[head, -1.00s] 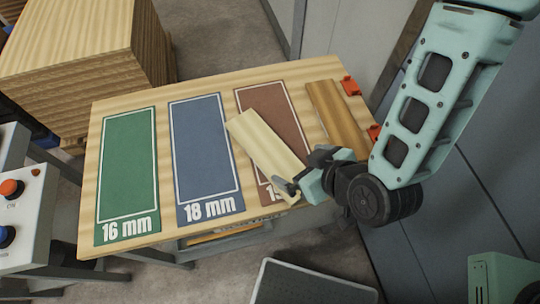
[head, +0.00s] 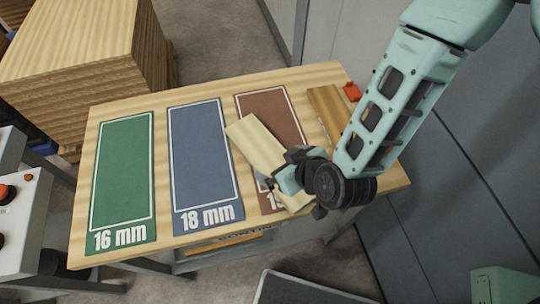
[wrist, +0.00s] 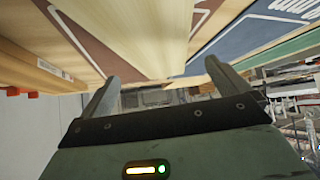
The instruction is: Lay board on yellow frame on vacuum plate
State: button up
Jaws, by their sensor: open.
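A pale wooden board (head: 256,143) lies tilted across the brown mat (head: 268,105) on the table, its upper left end near the blue mat. My gripper (head: 268,183) is over the board's lower part and covers some of it. In the wrist view the board (wrist: 140,30) runs into the gap between the two fingers of my gripper (wrist: 165,85), one finger on each side. The fingers are open, and I cannot tell whether they touch the board. I cannot make out a yellow frame or a vacuum plate.
The table (head: 80,235) also holds a green mat (head: 123,170) marked 16 mm and a blue mat (head: 205,155) marked 18 mm. A browner board (head: 325,108) lies at the right by an orange stop (head: 352,91). A dark panel (head: 310,290) is below the table. A wood stack (head: 75,45) stands behind left.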

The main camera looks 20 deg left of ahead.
aim_at(271, 159)
jog(key=shift+p+x, duration=1.2)
jog(key=shift+x, duration=1.5)
jog(key=shift+w+d, duration=0.1)
jog(key=shift+d, duration=0.1)
jog(key=c, duration=0.9)
jog(key=shift+c, duration=0.7)
